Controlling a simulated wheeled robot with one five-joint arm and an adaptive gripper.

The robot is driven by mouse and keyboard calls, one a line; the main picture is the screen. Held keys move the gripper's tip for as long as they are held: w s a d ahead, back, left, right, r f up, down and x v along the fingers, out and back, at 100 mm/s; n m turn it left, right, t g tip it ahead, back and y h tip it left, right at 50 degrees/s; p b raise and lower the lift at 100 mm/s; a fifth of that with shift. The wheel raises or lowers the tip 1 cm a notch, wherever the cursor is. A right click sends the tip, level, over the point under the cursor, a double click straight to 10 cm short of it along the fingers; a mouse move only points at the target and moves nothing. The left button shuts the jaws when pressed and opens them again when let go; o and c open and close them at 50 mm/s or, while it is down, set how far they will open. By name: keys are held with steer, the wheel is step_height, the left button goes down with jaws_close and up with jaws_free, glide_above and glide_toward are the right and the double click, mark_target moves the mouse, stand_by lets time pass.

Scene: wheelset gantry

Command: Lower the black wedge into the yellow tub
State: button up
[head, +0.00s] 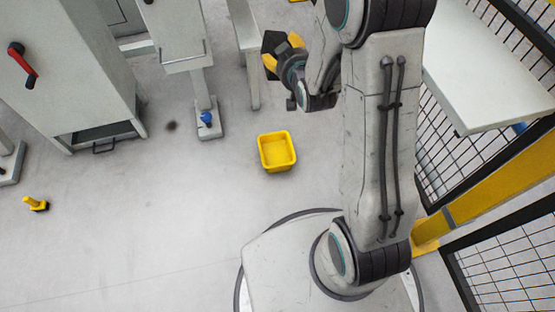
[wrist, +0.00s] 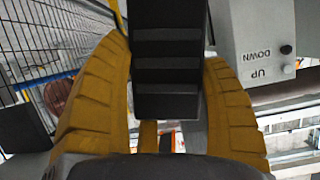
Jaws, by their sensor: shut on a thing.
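The black wedge (head: 271,42) shows in the head view at the top middle, partly hidden by my gripper (head: 282,51). In the wrist view, the black wedge (wrist: 167,75) stands between the two yellow fingers, with ridges across its face. My gripper is shut on it and holds it up near a grey post. The yellow tub (head: 279,167) stands upright on the floor in the head view, below and apart from my gripper. Its inside looks empty. The tub is not visible in the wrist view.
A grey cabinet (head: 65,60) with a red lever is at left. A grey stand (head: 190,60) with a blue knob is nearer the tub. A small yellow and black object (head: 36,204) lies at far left. Mesh fencing and a pale table (head: 490,70) are at right. Floor around the tub is clear.

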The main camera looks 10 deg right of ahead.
steer(key=shift+w+f+b, duration=0.2)
steer(key=shift+f+b, duration=2.45)
steer(key=shift+b, duration=1.5)
step_height(320, 180, down, 40)
steer(key=w+b, duration=0.1)
steer(key=w, duration=0.1)
steer(key=shift+w+d+f, duration=0.15)
steer(key=shift+w, duration=0.25)
steer(key=shift+f, duration=0.1)
steer(key=shift+f, duration=1.55)
steer(key=shift+f, duration=1.55)
